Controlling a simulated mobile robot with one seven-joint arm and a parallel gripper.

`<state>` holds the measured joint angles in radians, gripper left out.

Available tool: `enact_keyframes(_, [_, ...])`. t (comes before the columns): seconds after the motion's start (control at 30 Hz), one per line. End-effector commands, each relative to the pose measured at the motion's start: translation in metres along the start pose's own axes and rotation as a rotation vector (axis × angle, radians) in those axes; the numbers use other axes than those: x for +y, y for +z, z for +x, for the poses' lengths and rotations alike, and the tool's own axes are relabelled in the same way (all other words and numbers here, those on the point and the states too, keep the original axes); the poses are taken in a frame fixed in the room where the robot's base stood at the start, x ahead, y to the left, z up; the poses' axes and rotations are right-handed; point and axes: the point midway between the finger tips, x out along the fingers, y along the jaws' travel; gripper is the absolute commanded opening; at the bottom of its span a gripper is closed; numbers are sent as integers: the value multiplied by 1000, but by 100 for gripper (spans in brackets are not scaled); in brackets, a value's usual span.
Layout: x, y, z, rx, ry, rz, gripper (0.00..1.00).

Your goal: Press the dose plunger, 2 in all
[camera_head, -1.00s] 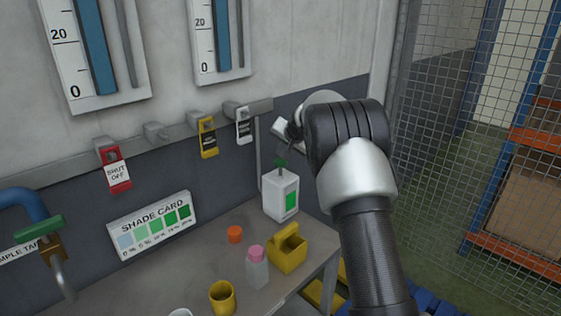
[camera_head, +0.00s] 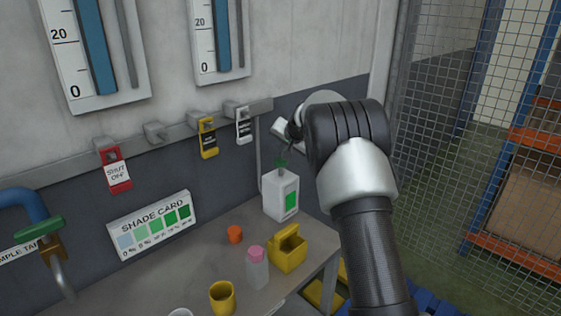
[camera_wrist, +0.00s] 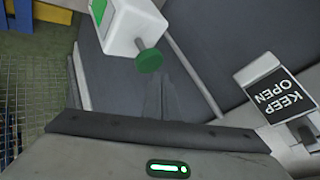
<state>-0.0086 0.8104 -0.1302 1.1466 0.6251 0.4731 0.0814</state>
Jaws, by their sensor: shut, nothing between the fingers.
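The white dispenser (camera_head: 281,196) with a green label stands at the back right of the bench. Its green plunger (camera_head: 281,163) sticks up from the top on a thin stem. In the wrist view the dispenser (camera_wrist: 133,18) is at the top and the round plunger head (camera_wrist: 149,61) is near the middle. My gripper (camera_wrist: 163,82) is shut and empty, its dark fingers just beside the plunger head in that view. In the head view my gripper (camera_head: 290,149) is just above the plunger, partly hidden by my arm. I cannot tell whether they touch.
A yellow caddy (camera_head: 288,250), a pink-capped bottle (camera_head: 257,268), an orange cap (camera_head: 235,234) and a yellow cup (camera_head: 222,297) stand on the bench (camera_head: 190,261). Tags hang from a wall rail above, one reading KEEP OPEN (camera_wrist: 276,94). A mesh fence (camera_head: 450,120) is at the right.

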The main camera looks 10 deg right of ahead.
Motion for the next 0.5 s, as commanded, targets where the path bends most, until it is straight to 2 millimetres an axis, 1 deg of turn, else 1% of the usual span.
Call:
enact_keyframes(0.23, [5, 4, 6, 0, 0, 1, 0])
enact_keyframes(0.5, [4, 4, 6, 0, 0, 1, 0])
